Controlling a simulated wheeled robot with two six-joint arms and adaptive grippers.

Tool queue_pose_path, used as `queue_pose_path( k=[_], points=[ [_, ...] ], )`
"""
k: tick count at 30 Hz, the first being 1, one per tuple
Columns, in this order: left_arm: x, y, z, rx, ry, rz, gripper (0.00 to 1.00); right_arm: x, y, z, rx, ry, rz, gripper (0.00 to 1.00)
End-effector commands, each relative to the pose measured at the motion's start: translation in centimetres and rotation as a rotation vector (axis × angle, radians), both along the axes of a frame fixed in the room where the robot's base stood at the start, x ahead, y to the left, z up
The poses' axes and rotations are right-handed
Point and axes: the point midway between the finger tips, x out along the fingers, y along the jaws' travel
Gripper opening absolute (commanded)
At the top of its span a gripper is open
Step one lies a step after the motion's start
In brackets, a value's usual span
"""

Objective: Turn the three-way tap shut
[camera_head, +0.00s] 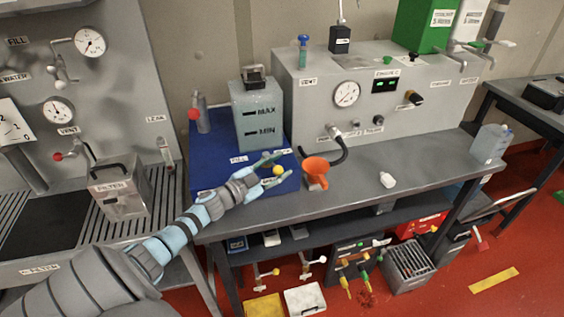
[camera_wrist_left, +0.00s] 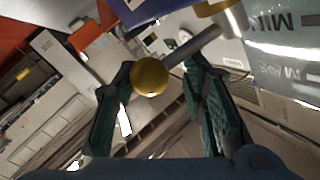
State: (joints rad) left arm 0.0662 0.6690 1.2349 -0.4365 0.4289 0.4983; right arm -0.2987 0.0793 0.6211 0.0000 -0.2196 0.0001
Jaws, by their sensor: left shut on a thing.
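The three-way tap's lever shows in the left wrist view as a yellow ball knob (camera_wrist_left: 150,77) on a grey rod, which runs up to a brassy body (camera_wrist_left: 216,8). In the head view the yellow knob (camera_head: 278,170) sits at the front of the blue stand, below the translucent tank (camera_head: 258,118). My left gripper (camera_head: 282,172) reaches in from the left with its fingers either side of the knob, shut on it. Its dark green fingers also show in the left wrist view (camera_wrist_left: 152,82). The tap body is largely hidden in the head view. My right gripper is out of view.
A red-knobbed valve (camera_head: 194,114) is left of the tank. A grey console (camera_head: 375,95) stands behind.

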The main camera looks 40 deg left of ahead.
Motion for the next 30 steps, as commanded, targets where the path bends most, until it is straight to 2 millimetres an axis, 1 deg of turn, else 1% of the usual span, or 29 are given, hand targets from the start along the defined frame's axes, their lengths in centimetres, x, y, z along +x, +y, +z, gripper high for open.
queue_pose_path(
  k=[1,11,12,17,18,26,28,30],
  points=[
    [0.1,0.4,0.1,-0.001,0.004,0.007,0.0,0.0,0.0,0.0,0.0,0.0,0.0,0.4],
    [0.1,0.4,0.0,-0.003,0.004,0.004,0.0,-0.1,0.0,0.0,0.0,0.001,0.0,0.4],
    [0.1,0.4,0.0,-0.003,0.004,0.004,0.4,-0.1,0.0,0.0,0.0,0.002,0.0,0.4],
    [0.2,0.2,0.0,-0.002,0.003,-0.001,0.65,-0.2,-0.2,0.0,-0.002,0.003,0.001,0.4],
    [0.2,0.1,0.0,-0.003,0.003,-0.002,0.67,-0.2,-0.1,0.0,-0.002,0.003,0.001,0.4],
    [0.1,0.0,0.0,-0.002,0.002,-0.006,0.67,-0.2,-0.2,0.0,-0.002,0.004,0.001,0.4],
    [-0.3,0.1,-0.1,-0.001,0.003,-0.006,0.67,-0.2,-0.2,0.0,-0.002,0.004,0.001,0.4],
    [-1.3,0.3,-0.2,0.002,0.004,-0.006,0.67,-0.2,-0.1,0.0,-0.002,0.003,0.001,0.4]
  ],
)
